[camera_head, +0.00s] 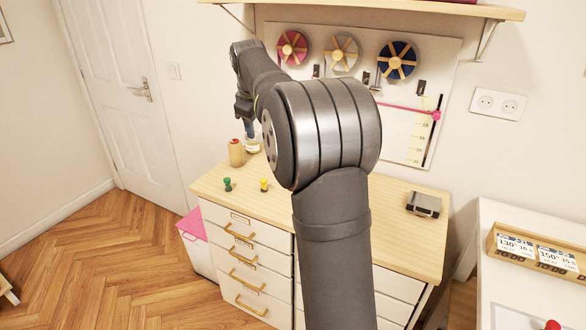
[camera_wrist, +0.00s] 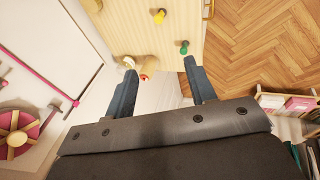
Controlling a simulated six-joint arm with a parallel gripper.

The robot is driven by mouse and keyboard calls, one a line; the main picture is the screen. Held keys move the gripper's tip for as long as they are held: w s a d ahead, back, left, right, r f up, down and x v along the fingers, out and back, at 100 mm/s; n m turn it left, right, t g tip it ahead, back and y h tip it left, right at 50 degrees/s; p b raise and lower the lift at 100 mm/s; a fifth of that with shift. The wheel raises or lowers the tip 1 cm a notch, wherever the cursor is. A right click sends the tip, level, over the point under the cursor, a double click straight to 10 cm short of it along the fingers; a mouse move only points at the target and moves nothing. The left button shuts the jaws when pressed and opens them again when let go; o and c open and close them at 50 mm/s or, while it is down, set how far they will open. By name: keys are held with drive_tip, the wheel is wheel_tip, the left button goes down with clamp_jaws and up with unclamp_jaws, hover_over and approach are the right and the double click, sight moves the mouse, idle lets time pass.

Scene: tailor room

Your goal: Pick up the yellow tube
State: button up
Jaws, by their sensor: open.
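The small yellow tube (camera_head: 264,185) stands on the wooden top of the drawer cabinet, near its front edge. It also shows in the wrist view (camera_wrist: 159,16), at the top of the picture. My gripper (camera_wrist: 160,66) is open, with nothing between its fingers. In the head view my gripper (camera_head: 249,128) hangs above the back left part of the cabinet, apart from the tube and behind it. My arm covers part of the cabinet top.
A green tube (camera_head: 227,184) stands left of the yellow one. A tan thread spool (camera_head: 236,152) and a pale jar (camera_head: 252,146) stand near my gripper. A dark metal box (camera_head: 423,204) lies at the right. A pegboard (camera_head: 420,140) is on the wall behind, under a shelf (camera_head: 400,6).

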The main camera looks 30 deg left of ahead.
drive_tip(key=m+g, duration=0.3)
drive_tip(key=m, duration=0.5)
hover_over(264, 179)
drive_tip(key=s+d, duration=0.2)
drive_tip(key=s+d+f+x, duration=0.1)
drive_tip(key=d+x, duration=0.1)
drive_tip(key=x, duration=0.9)
drive_tip(key=shift+m+h, duration=0.3)
drive_tip(key=shift+h, duration=0.1)
drive_tip(key=f, duration=0.5)
drive_tip(key=w+a+f, duration=0.1)
drive_tip(key=f, duration=0.5)
drive_tip(key=a+f, duration=0.1)
drive_tip(key=f, duration=0.5)
drive_tip(key=shift+w, duration=0.4)
drive_tip(key=c, duration=1.1)
